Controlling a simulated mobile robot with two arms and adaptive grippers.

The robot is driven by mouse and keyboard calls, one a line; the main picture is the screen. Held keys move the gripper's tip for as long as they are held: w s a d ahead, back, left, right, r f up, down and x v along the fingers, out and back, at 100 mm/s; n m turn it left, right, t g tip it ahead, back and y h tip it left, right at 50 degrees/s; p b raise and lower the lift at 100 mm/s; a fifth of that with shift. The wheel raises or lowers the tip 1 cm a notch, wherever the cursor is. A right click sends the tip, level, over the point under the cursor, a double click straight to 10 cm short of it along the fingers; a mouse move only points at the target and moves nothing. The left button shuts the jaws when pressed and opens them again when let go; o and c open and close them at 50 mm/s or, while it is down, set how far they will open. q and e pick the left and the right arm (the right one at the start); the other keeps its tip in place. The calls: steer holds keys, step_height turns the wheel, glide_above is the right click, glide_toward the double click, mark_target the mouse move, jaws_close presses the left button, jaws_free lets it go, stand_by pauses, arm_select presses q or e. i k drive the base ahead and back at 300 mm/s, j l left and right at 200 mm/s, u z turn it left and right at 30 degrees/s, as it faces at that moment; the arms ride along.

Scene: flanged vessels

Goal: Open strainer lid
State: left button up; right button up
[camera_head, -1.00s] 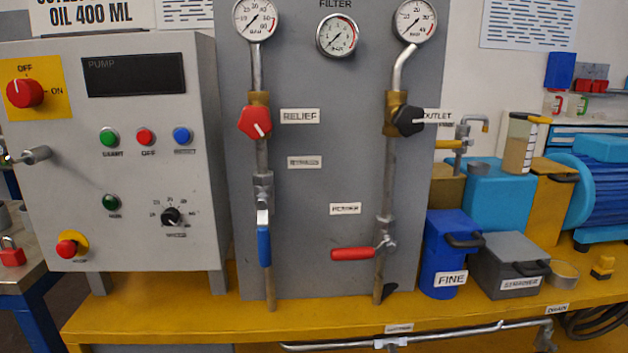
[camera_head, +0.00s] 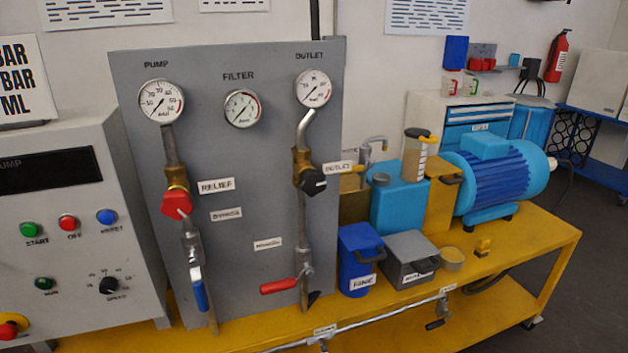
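The strainer is a grey box (camera_head: 408,257) on the yellow bench, right of the blue box labelled FINE (camera_head: 358,262). Its grey lid (camera_head: 409,245) looks closed, with a dark handle (camera_head: 424,265) at its front right. A white label on its front is partly blurred. Neither of my grippers shows in the head view.
A grey panel (camera_head: 236,250) with gauges, a red relief knob (camera_head: 177,203), a black outlet knob (camera_head: 313,181) and blue and red levers stands to the left. A blue tank (camera_head: 398,205) and motor (camera_head: 497,178) stand behind. A pipe (camera_head: 375,326) runs along the bench front.

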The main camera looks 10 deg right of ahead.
mark_target(410, 246)
steer(key=z, duration=1.2)
